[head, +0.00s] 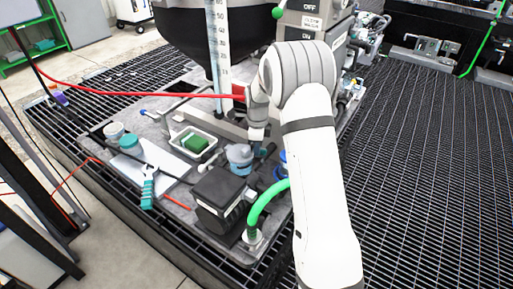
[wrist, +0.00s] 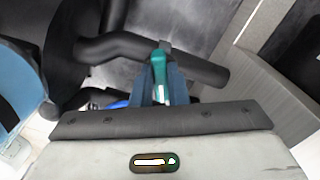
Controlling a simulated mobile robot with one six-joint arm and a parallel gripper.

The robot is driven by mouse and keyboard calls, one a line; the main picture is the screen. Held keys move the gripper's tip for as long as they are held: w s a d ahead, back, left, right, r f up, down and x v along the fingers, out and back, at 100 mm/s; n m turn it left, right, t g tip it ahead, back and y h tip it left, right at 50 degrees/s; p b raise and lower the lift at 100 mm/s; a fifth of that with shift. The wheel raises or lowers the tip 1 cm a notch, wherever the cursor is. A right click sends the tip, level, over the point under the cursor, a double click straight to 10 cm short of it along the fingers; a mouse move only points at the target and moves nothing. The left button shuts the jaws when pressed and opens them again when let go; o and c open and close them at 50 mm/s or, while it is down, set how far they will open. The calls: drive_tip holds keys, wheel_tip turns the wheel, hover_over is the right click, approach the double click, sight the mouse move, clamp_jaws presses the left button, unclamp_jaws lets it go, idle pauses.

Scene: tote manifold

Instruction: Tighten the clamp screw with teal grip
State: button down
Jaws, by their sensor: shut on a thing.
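The teal grip of the clamp screw (wrist: 159,64) shows in the wrist view between the two blue-grey fingers of my gripper (wrist: 161,90). The fingers are shut on it. Just past the grip is a dark grey pipe (wrist: 200,70) with a small block on it. In the head view my gripper (head: 258,150) points down among the parts on the grey base plate (head: 180,215), right of a blue-grey pot. There the clamp screw is mostly hidden by my wrist and fingers.
A blue-grey pot (head: 239,158) stands left of my gripper, with a black box (head: 219,197) in front. A green hose (head: 264,202) rises near my forearm. A red hose (head: 140,93) crosses behind.

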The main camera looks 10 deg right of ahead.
drive_tip(key=m, duration=0.4)
drive_tip(key=shift+w+r+m, duration=0.1)
drive_tip(key=shift+m, duration=0.3)
idle(0.4)
drive_tip(key=c, duration=1.4)
unclamp_jaws()
drive_tip(key=shift+c, duration=0.2)
drive_tip(key=shift+d+r, duration=0.1)
drive_tip(key=shift+r, duration=3.75)
